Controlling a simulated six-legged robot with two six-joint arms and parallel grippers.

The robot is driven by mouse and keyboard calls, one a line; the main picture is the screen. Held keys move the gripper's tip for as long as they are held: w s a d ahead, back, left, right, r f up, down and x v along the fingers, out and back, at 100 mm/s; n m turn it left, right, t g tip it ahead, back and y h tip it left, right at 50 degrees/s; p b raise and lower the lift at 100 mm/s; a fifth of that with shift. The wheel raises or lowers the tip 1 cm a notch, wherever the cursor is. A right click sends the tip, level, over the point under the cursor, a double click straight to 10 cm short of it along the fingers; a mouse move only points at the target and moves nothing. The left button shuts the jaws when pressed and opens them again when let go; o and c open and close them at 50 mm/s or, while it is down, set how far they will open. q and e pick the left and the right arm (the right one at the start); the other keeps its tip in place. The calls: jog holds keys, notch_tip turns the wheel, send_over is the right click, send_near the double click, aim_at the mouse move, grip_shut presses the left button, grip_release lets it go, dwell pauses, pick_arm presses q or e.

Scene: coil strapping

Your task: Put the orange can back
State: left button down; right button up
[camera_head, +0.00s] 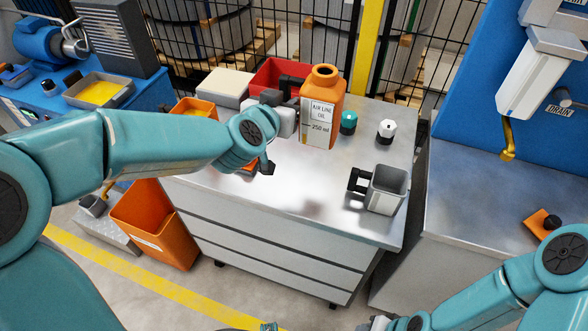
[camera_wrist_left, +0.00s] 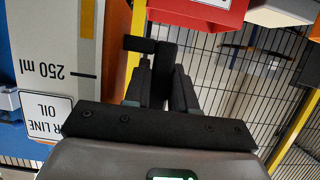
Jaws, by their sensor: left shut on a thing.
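The orange can (camera_head: 325,82), labelled "AIR LINE OIL 250 ml", is upright near the back of the metal cabinet top. My left gripper (camera_head: 289,98) is at its left side, shut on its black handle. In the left wrist view the can's pale label (camera_wrist_left: 60,60) fills the left side, appearing upside down, and the left gripper's black fingers (camera_wrist_left: 160,75) close around the handle. A soft dark patch on the metal top below suggests the can is raised. My right gripper (camera_head: 378,323) is only partly visible at the bottom edge; its jaws do not show clearly.
A grey handled cup (camera_head: 386,190) stands at the cabinet top's right front. A teal-capped item (camera_head: 348,123) and a white-capped one (camera_head: 386,130) stand right of the can. A red bin (camera_head: 270,77) and a pale box (camera_head: 223,87) are behind left. The metal top's (camera_head: 300,180) front middle is clear.

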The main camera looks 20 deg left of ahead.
pick_arm(q)
notch_tip(320, 180, down, 14)
jog(key=b, duration=0.4)
jog(key=shift+f, duration=0.4)
jog(key=shift+d, duration=0.1)
pick_arm(e)
jog(key=f, duration=0.5)
jog(key=shift+d, duration=0.25)
pick_arm(q)
jog(key=shift+s, duration=0.1)
pick_arm(e)
jog(key=shift+f, duration=0.1)
pick_arm(q)
jog(key=shift+f, duration=0.15)
jog(key=c, duration=0.9)
grip_release()
pick_arm(e)
jog(key=shift+f, duration=0.1)
